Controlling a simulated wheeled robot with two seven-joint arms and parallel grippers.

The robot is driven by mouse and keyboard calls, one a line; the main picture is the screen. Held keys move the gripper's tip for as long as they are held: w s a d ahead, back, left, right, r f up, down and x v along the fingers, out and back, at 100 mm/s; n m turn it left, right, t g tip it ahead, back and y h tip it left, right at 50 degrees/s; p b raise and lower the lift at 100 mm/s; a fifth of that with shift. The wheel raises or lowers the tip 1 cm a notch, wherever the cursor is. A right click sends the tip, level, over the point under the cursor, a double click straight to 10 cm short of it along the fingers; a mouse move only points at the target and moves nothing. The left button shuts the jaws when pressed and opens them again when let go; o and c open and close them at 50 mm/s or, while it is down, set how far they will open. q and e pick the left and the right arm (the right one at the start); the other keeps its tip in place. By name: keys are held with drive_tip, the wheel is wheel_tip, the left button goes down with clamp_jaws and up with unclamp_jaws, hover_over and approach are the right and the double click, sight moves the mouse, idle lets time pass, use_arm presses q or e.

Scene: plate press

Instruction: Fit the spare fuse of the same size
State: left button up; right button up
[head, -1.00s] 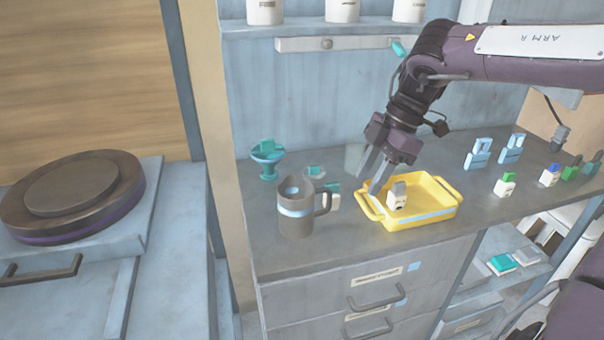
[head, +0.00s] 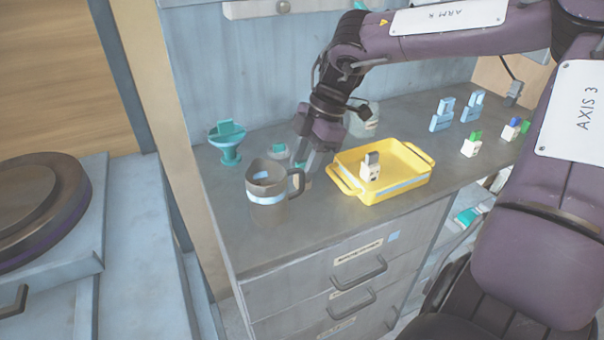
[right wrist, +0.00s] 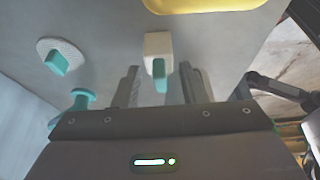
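A white fuse with a teal tab (right wrist: 157,58) stands on the counter between the mug and the yellow tray. In the head view it is mostly hidden behind my right gripper (head: 314,168). The right wrist view shows the open fingers of this gripper (right wrist: 160,84) on either side of the teal tab, with nothing clamped. A white fuse with a grey tab (head: 371,168) stands in the yellow tray (head: 400,191). White fuses with a green tab (head: 471,146) and a blue tab (head: 511,130) stand at the right. My left gripper is out of view.
A dark mug (head: 266,185) stands close left of my right gripper. Light blue pieces (head: 442,115) stand at the back right. Drawers (head: 357,268) are below the counter.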

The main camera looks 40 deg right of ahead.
drive_tip(key=shift+a+f, duration=0.15)
drive_tip(key=shift+f, duration=0.2)
drive_tip(key=shift+c, duration=0.5)
drive_tip(key=c, duration=0.7)
